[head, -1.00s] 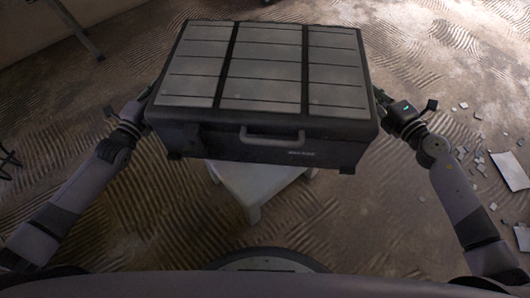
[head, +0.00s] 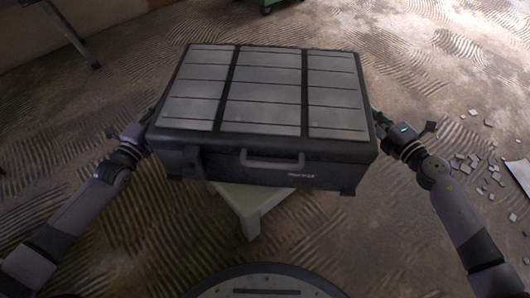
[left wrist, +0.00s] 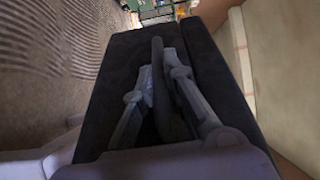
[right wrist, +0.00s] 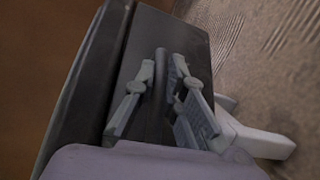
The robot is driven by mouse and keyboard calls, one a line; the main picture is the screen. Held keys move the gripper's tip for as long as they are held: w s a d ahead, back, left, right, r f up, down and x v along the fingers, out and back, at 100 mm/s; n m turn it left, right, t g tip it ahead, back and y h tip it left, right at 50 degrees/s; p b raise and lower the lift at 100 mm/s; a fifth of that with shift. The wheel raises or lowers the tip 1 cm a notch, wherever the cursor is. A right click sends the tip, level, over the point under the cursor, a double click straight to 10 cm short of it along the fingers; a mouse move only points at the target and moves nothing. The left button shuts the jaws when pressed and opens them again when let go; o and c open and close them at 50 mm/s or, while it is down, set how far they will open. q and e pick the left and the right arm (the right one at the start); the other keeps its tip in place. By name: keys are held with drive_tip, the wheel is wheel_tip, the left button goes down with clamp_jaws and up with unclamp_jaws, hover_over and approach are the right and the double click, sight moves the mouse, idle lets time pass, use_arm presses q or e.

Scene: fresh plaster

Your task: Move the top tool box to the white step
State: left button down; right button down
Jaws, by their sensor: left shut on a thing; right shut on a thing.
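The tool box (head: 265,95), dark with grey lid panels and a front handle, is held level between my two grippers in the head view. My left gripper (head: 150,125) is at its left end, shut on a side handle (left wrist: 160,85) in the left wrist view. My right gripper (head: 384,125) is at its right end, shut on the other side handle (right wrist: 159,85) in the right wrist view. The white step (head: 250,205) shows below the box's front edge, mostly hidden by it. I cannot tell if the box touches the step. White legs also show in the right wrist view (right wrist: 260,142).
Broken tile pieces (head: 485,165) lie on the ridged floor at the right. A green wheeled thing (head: 267,4) is at the top edge. A dark-legged stand (head: 70,35) is at the upper left. The floor around the step is otherwise clear.

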use_arm(q)
drive_tip(key=shift+w+r, duration=0.1)
use_arm(e)
drive_tip(key=shift+w, duration=0.1)
